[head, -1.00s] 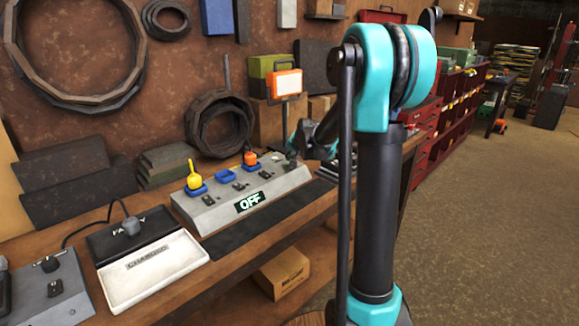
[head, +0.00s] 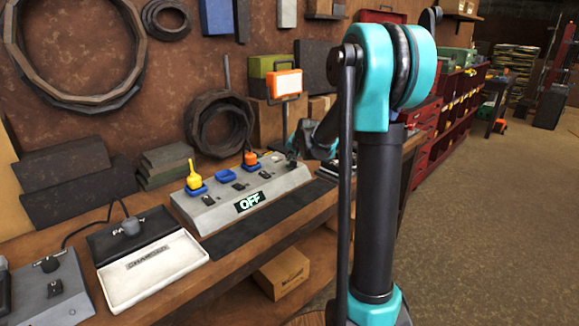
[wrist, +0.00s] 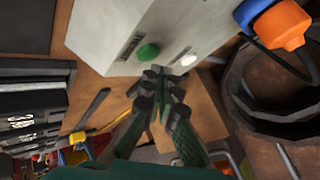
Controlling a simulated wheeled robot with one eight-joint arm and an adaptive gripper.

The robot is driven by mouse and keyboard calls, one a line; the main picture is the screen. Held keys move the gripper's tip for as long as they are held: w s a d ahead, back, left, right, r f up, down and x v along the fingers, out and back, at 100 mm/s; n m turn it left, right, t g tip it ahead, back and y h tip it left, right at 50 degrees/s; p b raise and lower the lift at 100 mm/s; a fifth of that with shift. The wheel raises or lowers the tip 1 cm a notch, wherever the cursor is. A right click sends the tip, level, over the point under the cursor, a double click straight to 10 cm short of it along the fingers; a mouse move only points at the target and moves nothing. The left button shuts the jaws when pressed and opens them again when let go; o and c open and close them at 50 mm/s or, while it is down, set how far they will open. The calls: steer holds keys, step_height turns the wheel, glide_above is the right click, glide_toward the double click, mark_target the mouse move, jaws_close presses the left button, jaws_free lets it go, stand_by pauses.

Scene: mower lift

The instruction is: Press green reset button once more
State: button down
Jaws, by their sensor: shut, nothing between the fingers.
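The green button is hidden there.
The console carries a yellow plug (head: 193,178), an orange plug (head: 250,158) and blue sockets. An orange-framed lamp (head: 285,84) stands behind. A white tray (head: 150,268) and a grey box (head: 50,293) lie at left. A dark coil (head: 220,125) leans on the wall.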

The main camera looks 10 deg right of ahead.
steer(key=shift+f, duration=0.15)
steer(key=shift+f, duration=0.3)
steer(key=shift+f, duration=0.35)
stand_by(0.8)
steer(key=shift+r, duration=0.8)
steer(key=shift+r, duration=0.1)
steer(key=shift+r, duration=2.4)
steer(key=s+d+f+n+g, duration=0.1)
steer(key=s+f, duration=0.5)
steer(key=s, duration=0.7)
steer(key=s+d+f+n+g+h, duration=0.1)
steer(key=s+f, duration=0.5)
steer(key=s, duration=0.8)
steer(key=s+d+f+n+g+h, duration=0.1)
steer(key=s+f+n, duration=0.3)
steer(key=s, duration=0.9)
steer(key=shift+s+d+f+n+g, duration=0.3)
steer(key=shift+s+d+f+g, duration=0.15)
steer(key=shift+f+g, duration=0.45)
